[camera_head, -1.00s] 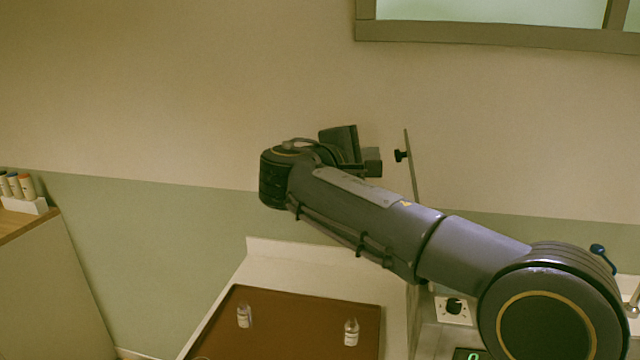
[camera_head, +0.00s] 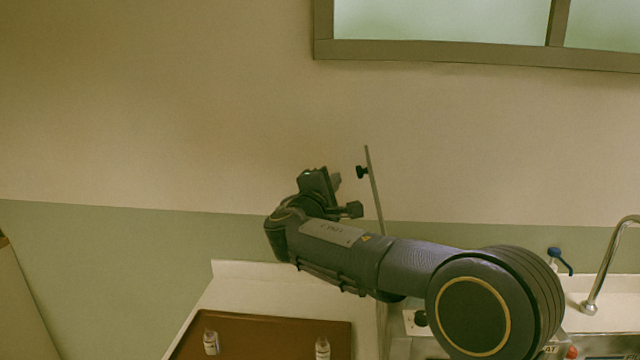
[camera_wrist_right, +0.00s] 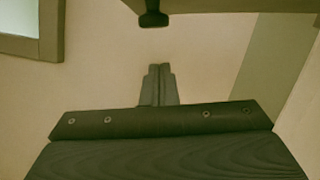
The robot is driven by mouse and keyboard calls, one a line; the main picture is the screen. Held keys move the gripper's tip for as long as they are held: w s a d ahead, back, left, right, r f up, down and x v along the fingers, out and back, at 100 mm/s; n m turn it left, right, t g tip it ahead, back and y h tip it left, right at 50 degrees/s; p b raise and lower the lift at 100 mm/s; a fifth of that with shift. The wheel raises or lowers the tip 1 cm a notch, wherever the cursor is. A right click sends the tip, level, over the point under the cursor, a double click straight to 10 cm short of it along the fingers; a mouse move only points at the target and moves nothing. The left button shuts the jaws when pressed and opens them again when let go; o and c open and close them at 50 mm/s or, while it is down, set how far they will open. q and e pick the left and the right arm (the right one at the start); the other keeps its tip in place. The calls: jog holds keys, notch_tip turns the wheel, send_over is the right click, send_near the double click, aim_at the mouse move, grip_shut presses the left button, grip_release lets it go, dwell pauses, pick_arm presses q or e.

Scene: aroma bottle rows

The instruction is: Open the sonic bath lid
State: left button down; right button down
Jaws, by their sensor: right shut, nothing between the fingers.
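The sonic bath lid (camera_head: 376,195) appears as a thin upright plate seen nearly edge-on, slightly tilted, with a black knob (camera_head: 361,172) on its left face. Its lower end is hidden behind my right arm. My right gripper (camera_head: 337,179) is just left of the knob. In the right wrist view, its fingers (camera_wrist_right: 158,82) are shut together and empty, pointing toward the knob (camera_wrist_right: 153,18) with a gap between. The lid (camera_wrist_right: 230,5) crosses the top there. The bath's body is mostly hidden by my arm; a dark dial (camera_head: 420,318) shows beside it. My left gripper is not in view.
A brown tray (camera_head: 262,338) with two small bottles, one left (camera_head: 211,342) and one right (camera_head: 322,348), lies on the white counter (camera_head: 235,290). A sink faucet (camera_head: 602,270) and a blue-handled tap (camera_head: 558,260) are at right. A window (camera_head: 440,22) is above.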

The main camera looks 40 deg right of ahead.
jog(key=shift+s+d+r+p, duration=0.15)
jog(key=shift+s+d+r, duration=0.1)
jog(key=shift+s+d, duration=0.3)
jog(key=shift+s+d+r+p, duration=0.15)
jog(key=shift+s+d+r, duration=0.05)
jog(key=shift+s+d, duration=0.25)
jog(key=shift+s, duration=0.1)
jog(key=s+d+b, duration=0.1)
jog(key=s+d+r+m+b, duration=0.1)
jog(key=s+d+m+b, duration=0.1)
jog(key=d, duration=0.1)
jog(key=shift+s+r+g, duration=0.25)
jog(key=shift+r+g, duration=0.05)
jog(key=shift+r, duration=0.05)
jog(key=shift+r+y, duration=0.1)
jog(key=shift+y, duration=0.2)
